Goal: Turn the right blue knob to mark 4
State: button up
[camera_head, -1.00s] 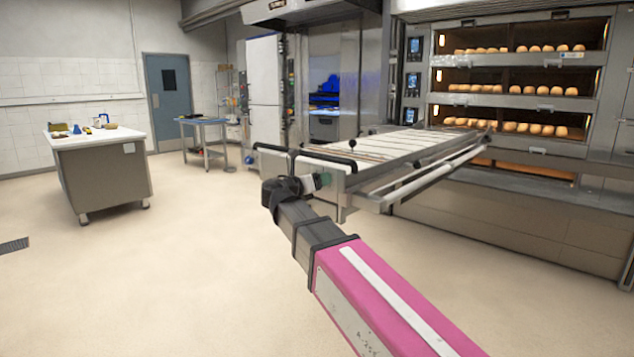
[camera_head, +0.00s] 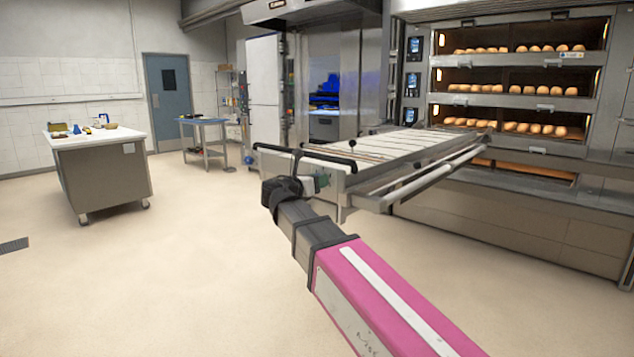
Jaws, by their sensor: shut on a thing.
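My gripper (camera_head: 316,183) is at the front end of the loader (camera_head: 350,185), below its black handle bar. It is shut on a small blue-green piece (camera_head: 323,181), which fits the right blue knob. The fingers and wrist cover most of that piece. Its pointer, its marks and the setting cannot be read in this view. No second knob can be made out beside it.
The loader's side rail (camera_head: 430,185) sticks out to the right of my gripper. Deck ovens with bread (camera_head: 515,90) stand behind it. A wheeled worktable (camera_head: 105,170) is at the left. The floor between is clear.

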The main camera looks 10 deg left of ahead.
jog(key=m, duration=0.4)
jog(key=shift+m, duration=0.3)
jog(key=m, duration=0.3)
jog(key=shift+m, duration=0.3)
jog(key=m, duration=1.1)
jog(key=shift+s, duration=0.1)
jog(key=m, duration=0.4)
jog(key=shift+d, duration=0.1)
jog(key=m, duration=0.4)
jog(key=shift+m, duration=2.2)
